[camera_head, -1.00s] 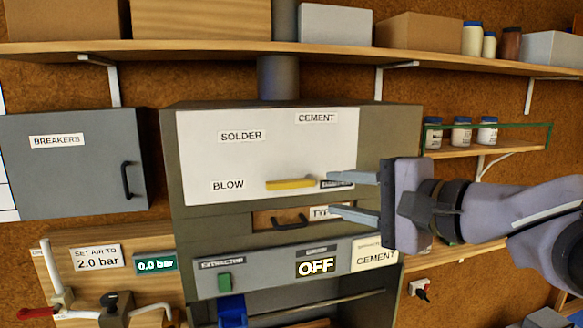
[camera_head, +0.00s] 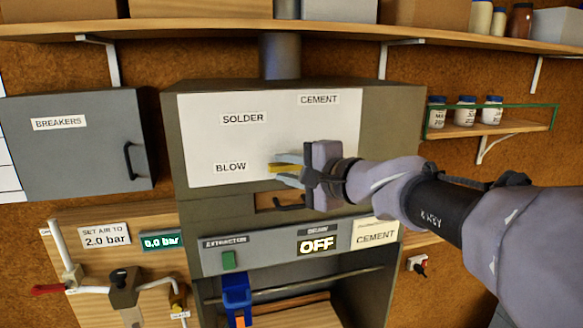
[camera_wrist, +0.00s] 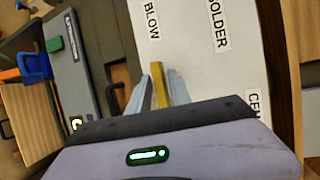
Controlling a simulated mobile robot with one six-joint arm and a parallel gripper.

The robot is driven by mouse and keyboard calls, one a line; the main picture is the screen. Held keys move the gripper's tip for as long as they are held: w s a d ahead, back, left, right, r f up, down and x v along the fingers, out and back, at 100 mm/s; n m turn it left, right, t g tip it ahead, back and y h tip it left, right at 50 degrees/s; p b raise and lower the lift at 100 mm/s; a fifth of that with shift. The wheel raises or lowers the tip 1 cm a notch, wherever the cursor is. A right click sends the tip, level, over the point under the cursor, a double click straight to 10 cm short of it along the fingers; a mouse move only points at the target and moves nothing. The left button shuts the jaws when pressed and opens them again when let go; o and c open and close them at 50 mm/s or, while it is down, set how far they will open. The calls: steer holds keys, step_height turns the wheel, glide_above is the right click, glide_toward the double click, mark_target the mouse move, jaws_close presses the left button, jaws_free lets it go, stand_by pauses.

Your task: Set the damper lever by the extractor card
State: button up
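The yellow damper lever (camera_head: 278,168) is on the white panel (camera_head: 300,130), just right of the BLOW label (camera_head: 231,168). SOLDER (camera_head: 243,118) is above and CEMENT (camera_head: 319,99) is at the upper right. My gripper (camera_head: 287,169) is at the lever, one finger above it and one below. The wrist view shows the lever (camera_wrist: 159,88) between the two fingers; whether they press on it is unclear. The lever's right part is hidden by my gripper. The card (camera_head: 376,236) at the right of the lower strip reads CEMENT.
A display (camera_head: 317,246) reads OFF, with a green switch (camera_head: 228,260) to its left. A drawer handle (camera_head: 289,205) is just below my gripper. A grey breakers box (camera_head: 75,150) is left; a shelf with jars (camera_head: 465,112) is right.

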jaws_close()
stand_by(1.2)
